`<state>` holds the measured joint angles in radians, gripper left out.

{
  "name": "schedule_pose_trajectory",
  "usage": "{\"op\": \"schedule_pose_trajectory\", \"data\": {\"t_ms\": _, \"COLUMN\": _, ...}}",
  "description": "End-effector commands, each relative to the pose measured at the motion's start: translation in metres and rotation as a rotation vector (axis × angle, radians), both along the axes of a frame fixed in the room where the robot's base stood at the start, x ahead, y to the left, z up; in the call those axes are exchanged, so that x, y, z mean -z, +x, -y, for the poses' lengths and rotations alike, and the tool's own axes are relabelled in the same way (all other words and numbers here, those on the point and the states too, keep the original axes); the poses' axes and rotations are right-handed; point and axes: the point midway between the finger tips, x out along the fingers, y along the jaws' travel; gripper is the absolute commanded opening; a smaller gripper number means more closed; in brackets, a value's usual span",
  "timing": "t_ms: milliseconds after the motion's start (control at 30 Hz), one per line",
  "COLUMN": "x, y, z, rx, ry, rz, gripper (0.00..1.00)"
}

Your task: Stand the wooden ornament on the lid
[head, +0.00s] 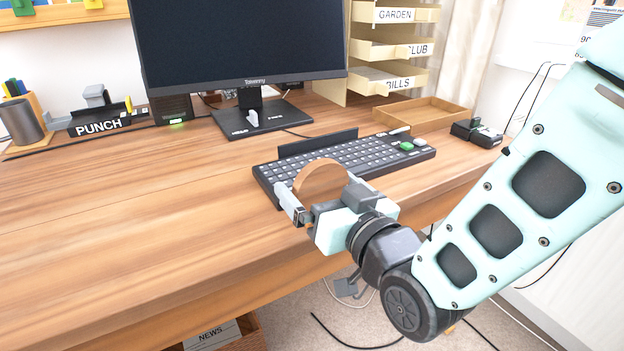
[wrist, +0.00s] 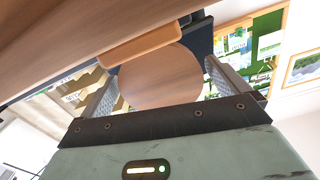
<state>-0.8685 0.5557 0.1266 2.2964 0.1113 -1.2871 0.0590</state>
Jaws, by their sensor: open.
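The wooden ornament (head: 317,168) is a rounded brown piece near the desk's front edge, just in front of the keyboard. In the wrist view it shows as a flat round wooden face (wrist: 160,80) with a lighter tan bar (wrist: 150,42) along one side. My gripper (head: 315,184) is open with one finger on each side of the ornament. In the wrist view the fingers (wrist: 162,82) flank the round face; I cannot tell whether they touch it. The ornament's lower part is hidden by my gripper in the head view. I cannot make out a lid in either view.
The keyboard (head: 350,160) lies close behind my gripper. A monitor (head: 240,45), labelled drawers (head: 393,50) and a wooden tray (head: 420,115) stand at the back. A hole punch (head: 100,122) and a pen holder (head: 22,120) are far left. The desk's left side is clear.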

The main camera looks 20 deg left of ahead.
Motion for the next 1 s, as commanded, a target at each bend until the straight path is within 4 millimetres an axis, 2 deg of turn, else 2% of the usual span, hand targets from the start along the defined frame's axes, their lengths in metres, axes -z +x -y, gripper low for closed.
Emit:
{"op": "schedule_pose_trajectory", "data": {"t_ms": 233, "x": 0.0, "y": -0.001, "z": 0.0, "rx": 0.0, "ry": 0.0, "rz": 0.0, "gripper": 1.0}}
{"op": "schedule_pose_trajectory", "data": {"t_ms": 267, "x": 0.0, "y": -0.001, "z": 0.0, "rx": 0.0, "ry": 0.0, "rz": 0.0, "gripper": 0.97}}
{"op": "schedule_pose_trajectory", "data": {"t_ms": 400, "x": 0.0, "y": -0.001, "z": 0.0, "rx": 0.0, "ry": 0.0, "rz": 0.0, "gripper": 0.58}}
{"op": "schedule_pose_trajectory", "data": {"t_ms": 500, "x": 0.0, "y": -0.001, "z": 0.0, "rx": 0.0, "ry": 0.0, "rz": 0.0, "gripper": 0.52}}
{"op": "schedule_pose_trajectory", "data": {"t_ms": 767, "x": -0.006, "y": 0.0, "z": 0.0, "rx": 0.0, "ry": 0.002, "rz": 0.001, "gripper": 0.52}}
{"op": "schedule_pose_trajectory", "data": {"t_ms": 867, "x": -0.021, "y": 0.0, "z": 0.0, "rx": 0.001, "ry": 0.003, "rz": 0.003, "gripper": 0.52}}
{"op": "schedule_pose_trajectory", "data": {"t_ms": 1000, "x": -0.05, "y": 0.0, "z": 0.0, "rx": 0.0, "ry": 0.004, "rz": 0.003, "gripper": 0.52}}
